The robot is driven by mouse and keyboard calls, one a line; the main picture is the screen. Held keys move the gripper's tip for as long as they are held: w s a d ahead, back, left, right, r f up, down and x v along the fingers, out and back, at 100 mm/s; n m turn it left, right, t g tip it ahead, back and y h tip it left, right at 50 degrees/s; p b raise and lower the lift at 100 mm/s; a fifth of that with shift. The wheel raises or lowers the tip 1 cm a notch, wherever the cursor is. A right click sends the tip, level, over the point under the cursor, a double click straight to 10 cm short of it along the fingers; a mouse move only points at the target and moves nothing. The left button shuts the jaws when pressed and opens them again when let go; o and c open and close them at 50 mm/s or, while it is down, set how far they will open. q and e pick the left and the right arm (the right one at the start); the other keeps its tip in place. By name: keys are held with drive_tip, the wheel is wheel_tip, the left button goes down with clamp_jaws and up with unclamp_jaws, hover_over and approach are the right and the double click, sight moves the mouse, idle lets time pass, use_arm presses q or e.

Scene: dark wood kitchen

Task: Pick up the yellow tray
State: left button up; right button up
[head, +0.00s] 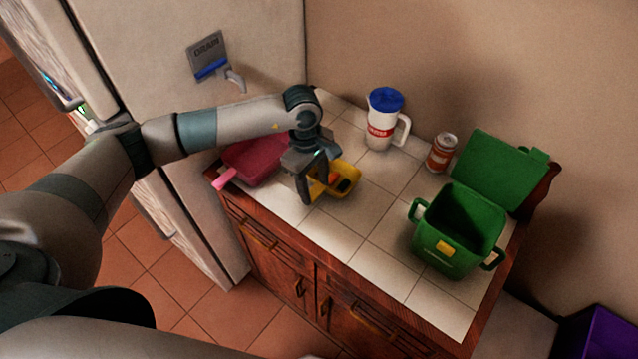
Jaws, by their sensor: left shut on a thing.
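The small yellow tray (349,186) is on the white tiled counter, left of its middle, with orange and dark items in it. My left gripper (318,190) reaches down over the tray's left side and is shut on it. The fingers hide part of that side. I cannot tell whether the tray is lifted off the tiles. My right gripper is not in view.
A pink-red container (258,158) lies left of the gripper. A white pitcher (381,125) with a blue lid and a can (441,153) stand at the back. An open green box (456,232) and its green lid (497,170) are at the right. The tiles (385,205) between are clear.

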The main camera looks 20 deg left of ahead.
use_arm(q)
drive_tip(key=shift+r+b, duration=1.4)
drive_tip(key=shift+r, duration=0.45)
drive_tip(key=w+d+r+b, duration=0.1)
drive_tip(key=d+r+b, duration=0.4)
drive_tip(key=d, duration=0.6)
drive_tip(key=shift+d+r+b, duration=0.35)
drive_tip(key=shift+r, duration=0.7)
drive_tip(key=shift+s, duration=0.1)
